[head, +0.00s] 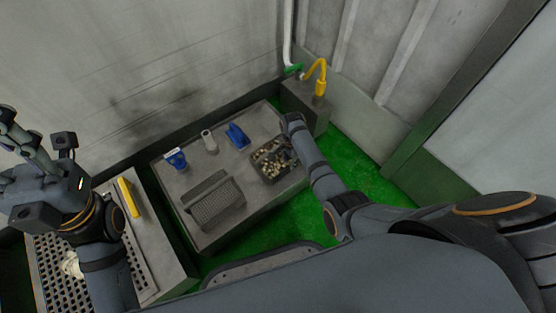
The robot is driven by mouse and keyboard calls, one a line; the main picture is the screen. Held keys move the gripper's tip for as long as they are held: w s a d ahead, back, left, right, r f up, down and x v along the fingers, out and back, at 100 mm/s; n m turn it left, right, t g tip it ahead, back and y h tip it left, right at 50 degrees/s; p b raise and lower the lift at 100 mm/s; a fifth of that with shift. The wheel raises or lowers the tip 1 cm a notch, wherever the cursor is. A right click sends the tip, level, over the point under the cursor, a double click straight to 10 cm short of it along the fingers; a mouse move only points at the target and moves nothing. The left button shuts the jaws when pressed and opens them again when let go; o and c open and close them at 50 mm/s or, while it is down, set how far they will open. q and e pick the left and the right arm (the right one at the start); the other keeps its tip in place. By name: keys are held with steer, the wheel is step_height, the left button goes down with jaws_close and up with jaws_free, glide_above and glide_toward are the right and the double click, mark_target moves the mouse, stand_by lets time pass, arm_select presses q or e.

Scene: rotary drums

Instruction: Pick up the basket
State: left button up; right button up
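A grey mesh basket (216,204) with an upright back part sits empty on the grey table (205,236), at its front left. A dark square container (258,174) holding several pale, stone-like pieces sits on the table's right part. My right gripper (289,150) is at the right side of this container, pointing down; its fingers are dark and small, and I cannot tell whether they touch the container or are shut. It is apart from the mesh basket. My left gripper (22,140) is raised at the left edge, away from both; its finger gap is unclear.
A blue-and-white item (175,158), a grey cylinder (209,141) and a blue item (237,136) stand along the table's back. A yellow tap (320,77) rises at the back right. A yellow item (128,197) lies on the left bench. Green floor (352,165) is clear.

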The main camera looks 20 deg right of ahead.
mark_target(289, 173)
step_height(289, 173, down, 6)
steer(key=b, duration=0.4)
steer(key=shift+d+r+b, duration=0.1)
steer(key=shift+d+b, duration=0.05)
steer(key=shift+b, duration=0.15)
steer(key=shift+r, duration=0.2)
jaws_close()
